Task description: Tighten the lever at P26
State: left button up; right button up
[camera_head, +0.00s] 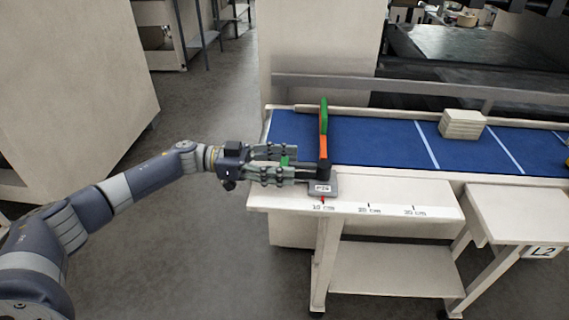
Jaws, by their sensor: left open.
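The lever (323,138) stands upright at the left end of the table, orange with a green upper part and a dark lower end. It rises from a grey base (331,190) with a small label, too small to read for certain. My left gripper (296,166) comes in from the left, level and open, with its fingertips close beside the lower part of the lever. Whether the fingers touch the lever I cannot tell. A small green piece (284,161) shows between the fingers. My right gripper is not in view.
The white table (400,200) has distance marks along its front. A blue belt (375,140) with white lines runs behind the lever, bearing a stack of pale blocks (463,124). A side table (520,213) stands at the right. The floor at left is free.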

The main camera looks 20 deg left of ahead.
pick_arm(q)
jog(key=v, duration=1.2)
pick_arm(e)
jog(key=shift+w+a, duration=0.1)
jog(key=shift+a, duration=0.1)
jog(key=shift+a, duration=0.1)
